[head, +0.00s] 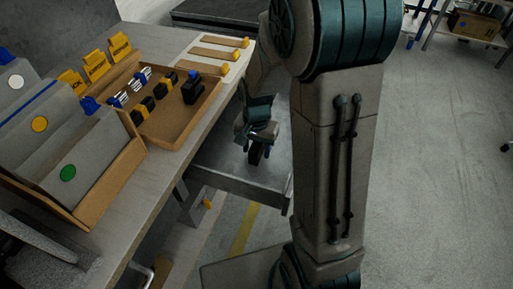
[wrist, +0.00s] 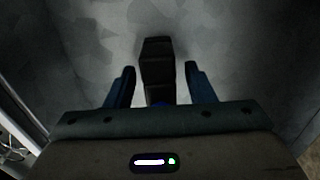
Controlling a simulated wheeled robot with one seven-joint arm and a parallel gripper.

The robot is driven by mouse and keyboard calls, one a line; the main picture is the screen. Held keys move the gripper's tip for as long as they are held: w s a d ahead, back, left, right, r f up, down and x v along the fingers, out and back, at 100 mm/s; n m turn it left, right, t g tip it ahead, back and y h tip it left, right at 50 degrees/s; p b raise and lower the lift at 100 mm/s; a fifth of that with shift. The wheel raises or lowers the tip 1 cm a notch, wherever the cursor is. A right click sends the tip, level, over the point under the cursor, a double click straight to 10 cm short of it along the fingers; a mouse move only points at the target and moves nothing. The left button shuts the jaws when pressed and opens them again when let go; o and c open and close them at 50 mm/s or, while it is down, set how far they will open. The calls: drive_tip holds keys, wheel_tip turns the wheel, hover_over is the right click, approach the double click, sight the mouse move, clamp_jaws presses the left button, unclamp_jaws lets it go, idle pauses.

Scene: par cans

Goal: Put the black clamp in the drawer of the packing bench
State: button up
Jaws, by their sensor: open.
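The black clamp (wrist: 157,62) lies between the two spread fingers of my gripper (wrist: 159,70) in the wrist view, with a bit of blue at its near end. In the head view the clamp (head: 255,154) shows dark below my gripper (head: 262,133), inside the open grey drawer (head: 232,177) of the packing bench (head: 165,190). The clamp appears to be on the drawer's floor; I cannot tell whether a finger touches it. My gripper is open, low inside the drawer, and partly hidden by my arm.
On the bench, a wooden tray (head: 178,135) holds yellow-and-black, white and black-and-blue (head: 192,87) pieces. Grey slanted bins (head: 75,150) with coloured dots stand at left. Yellow-ended wooden strips (head: 215,53) lie behind. The drawer's walls surround my gripper.

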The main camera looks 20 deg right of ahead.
sight(257, 145)
wheel_tip(257, 145, up, 10)
drive_tip(key=shift+r+p, duration=0.15)
drive_tip(key=shift+p, duration=0.85)
drive_tip(key=s+r+n+t, duration=0.1)
drive_tip(key=s+r+n, duration=0.1)
drive_tip(key=s, duration=0.4)
drive_tip(key=s+r+n, duration=0.3)
drive_tip(key=s+n, duration=0.2)
drive_tip(key=s, duration=0.2)
drive_tip(key=shift+s+d+r+t, duration=0.2)
drive_tip(key=shift+s+r+t, duration=0.1)
drive_tip(key=shift+t, duration=0.1)
